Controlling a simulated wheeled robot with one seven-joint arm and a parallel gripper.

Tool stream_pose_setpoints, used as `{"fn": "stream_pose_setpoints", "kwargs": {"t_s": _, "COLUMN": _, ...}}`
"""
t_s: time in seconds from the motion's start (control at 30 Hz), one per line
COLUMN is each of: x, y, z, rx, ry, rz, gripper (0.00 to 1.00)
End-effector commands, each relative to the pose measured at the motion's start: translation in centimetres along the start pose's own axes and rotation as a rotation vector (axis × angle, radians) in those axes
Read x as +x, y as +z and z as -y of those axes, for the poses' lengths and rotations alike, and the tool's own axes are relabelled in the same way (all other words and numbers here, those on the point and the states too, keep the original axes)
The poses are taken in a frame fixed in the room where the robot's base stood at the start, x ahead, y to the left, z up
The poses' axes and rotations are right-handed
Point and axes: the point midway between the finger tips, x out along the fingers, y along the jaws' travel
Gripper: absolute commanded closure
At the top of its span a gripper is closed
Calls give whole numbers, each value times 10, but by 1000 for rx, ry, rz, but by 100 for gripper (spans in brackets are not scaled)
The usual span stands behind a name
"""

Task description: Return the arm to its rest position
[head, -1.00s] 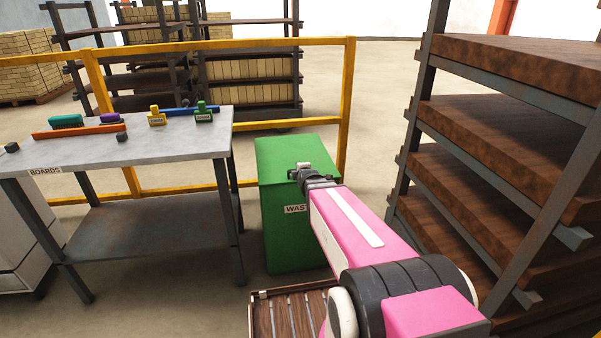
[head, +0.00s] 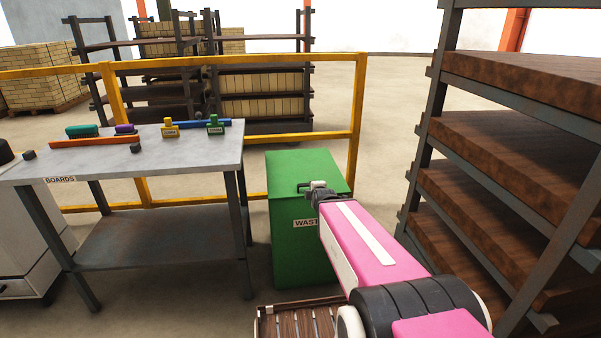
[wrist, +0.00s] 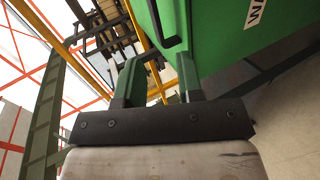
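My pink arm (head: 370,243) reaches forward from the lower right of the head view. My gripper (head: 318,186) shows small and dark at its end, in front of the green waste bin's upper part. In the wrist view, the two fingers of my gripper (wrist: 158,72) stand apart with a gap between them. Nothing shows between the fingers; background and a yellow rail are seen through the gap. The green bin (wrist: 215,35) fills the upper middle and right of the wrist view, with its dark handle close beyond the fingers.
The green bin (head: 290,255) stands ahead of my arm. A rack of brown boards (head: 495,150) rises close on the right. The boards table (head: 200,160) with brushes and stamps stands left. A yellow rail (head: 358,110) runs behind. A slatted wooden pallet (head: 300,320) lies below my arm.

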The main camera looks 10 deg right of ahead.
Motion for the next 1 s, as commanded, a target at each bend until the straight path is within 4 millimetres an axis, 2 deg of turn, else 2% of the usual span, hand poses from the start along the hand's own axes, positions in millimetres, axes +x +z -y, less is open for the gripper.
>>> {"fn": "stream_pose_setpoints", "kwargs": {"t_s": 0.17, "x": 0, "y": 0, "z": 28, "rx": 205, "ry": -157, "rz": 16, "gripper": 66}}
{"fn": "stream_pose_setpoints", "kwargs": {"t_s": 0.33, "x": -8, "y": 0, "z": 71, "rx": 521, "ry": -392, "rz": 108, "gripper": 66}}
{"fn": "stream_pose_setpoints", "kwargs": {"t_s": 0.6, "x": -42, "y": 1, "z": 131, "rx": 1015, "ry": -721, "rz": 451, "gripper": 66}}
{"fn": "stream_pose_setpoints", "kwargs": {"t_s": 0.8, "x": -72, "y": 2, "z": 157, "rx": 1255, "ry": -845, "rz": 752, "gripper": 66}}
{"fn": "stream_pose_setpoints", "kwargs": {"t_s": 1.0, "x": -86, "y": 3, "z": 166, "rx": 1345, "ry": -875, "rz": 898, "gripper": 66}}
